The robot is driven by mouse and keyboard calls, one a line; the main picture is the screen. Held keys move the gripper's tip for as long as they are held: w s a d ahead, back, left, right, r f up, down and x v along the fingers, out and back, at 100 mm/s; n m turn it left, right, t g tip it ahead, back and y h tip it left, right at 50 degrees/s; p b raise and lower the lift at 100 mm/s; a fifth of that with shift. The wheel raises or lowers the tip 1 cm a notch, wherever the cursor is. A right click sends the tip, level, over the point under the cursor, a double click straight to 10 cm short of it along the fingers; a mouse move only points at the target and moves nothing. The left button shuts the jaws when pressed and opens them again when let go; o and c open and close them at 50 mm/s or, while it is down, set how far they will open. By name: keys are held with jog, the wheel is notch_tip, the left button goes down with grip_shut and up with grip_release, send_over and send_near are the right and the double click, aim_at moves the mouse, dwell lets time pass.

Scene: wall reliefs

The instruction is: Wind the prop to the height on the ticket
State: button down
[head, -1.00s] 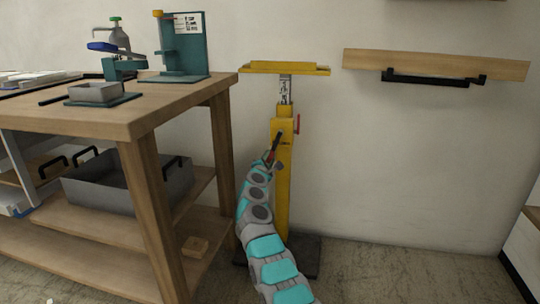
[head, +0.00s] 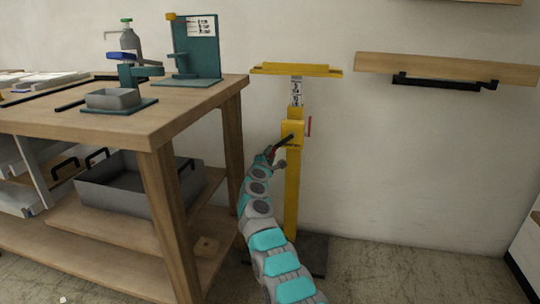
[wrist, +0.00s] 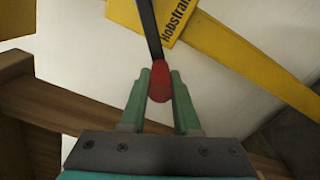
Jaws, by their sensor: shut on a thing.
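The prop is a yellow stand with a flat yellow top (head: 296,70) and a marked pale inner post (head: 296,92) above its yellow housing (head: 293,134). Its scale is too small to read. A dark crank arm (head: 287,140) comes off the housing toward the lower left. My gripper (head: 270,153) is at the crank's end, left of the post. In the wrist view, my gripper (wrist: 158,88) is shut on the crank's red grip (wrist: 159,80), with the dark crank arm (wrist: 149,28) running up to the lettered yellow housing (wrist: 174,14). I cannot make out the ticket's height.
A wooden bench (head: 165,122) stands close on the left, with a grey bin (head: 120,190) below. A teal stand (head: 203,50) with a printed sheet is on it. A wooden rail (head: 440,68) crosses the right wall.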

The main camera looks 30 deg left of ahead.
jog(key=shift+w+d+r, duration=0.1)
jog(key=shift+d+r, duration=0.05)
jog(key=shift+r, duration=0.3)
jog(key=c, duration=1)
grip_release()
jog(key=o, duration=0.3)
jog(key=shift+f, duration=0.2)
jog(key=shift+o, duration=0.2)
jog(key=shift+f, duration=0.15)
